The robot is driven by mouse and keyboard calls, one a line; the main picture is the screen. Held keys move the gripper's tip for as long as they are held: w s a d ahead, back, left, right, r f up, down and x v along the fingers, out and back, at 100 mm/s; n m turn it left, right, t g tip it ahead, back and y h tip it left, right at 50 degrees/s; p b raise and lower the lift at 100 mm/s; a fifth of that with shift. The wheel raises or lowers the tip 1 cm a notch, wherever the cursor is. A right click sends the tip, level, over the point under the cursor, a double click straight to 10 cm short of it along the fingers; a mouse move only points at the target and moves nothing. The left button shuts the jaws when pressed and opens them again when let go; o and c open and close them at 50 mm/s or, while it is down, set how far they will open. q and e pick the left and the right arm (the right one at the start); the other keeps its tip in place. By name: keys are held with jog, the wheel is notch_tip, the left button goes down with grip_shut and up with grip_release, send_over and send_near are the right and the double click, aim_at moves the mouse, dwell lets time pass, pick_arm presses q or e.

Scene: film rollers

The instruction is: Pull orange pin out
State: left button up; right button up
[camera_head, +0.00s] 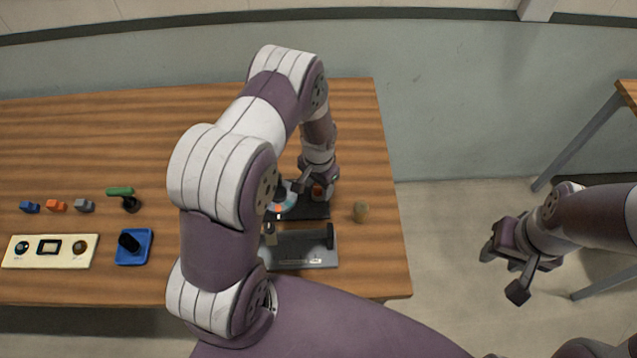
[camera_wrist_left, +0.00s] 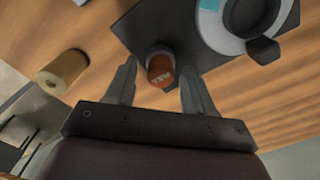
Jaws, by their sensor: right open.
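The orange pin (camera_wrist_left: 160,70) is a short upright round piece with dark lettering on its orange-red top, standing at the edge of a black plate (camera_wrist_left: 185,62). My left gripper (camera_wrist_left: 157,80) is open, its two fingers on either side of the pin with visible gaps. In the head view, the left gripper (camera_head: 312,188) is over the black plate and partly hides the pin (camera_head: 318,193). My right gripper (camera_head: 507,272) is open and empty, off the table to the right.
A disc with a dark knob (camera_wrist_left: 255,20) sits on the plate. A tan cylinder (camera_head: 361,212) stands to the right. A grey fixture (camera_head: 300,250) lies in front.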

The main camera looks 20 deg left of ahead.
aim_at(318, 187)
pick_arm(q)
grip_shut()
jog(key=shift+r+p, duration=0.55)
jog(key=shift+r, duration=0.45)
jog(key=shift+f, duration=0.1)
jog(key=shift+o, duration=1)
grip_release()
jog(key=shift+a, duration=0.1)
jog(key=shift+r, duration=0.4)
notch_tip(318, 187, up, 12)
jog(key=b, duration=0.2)
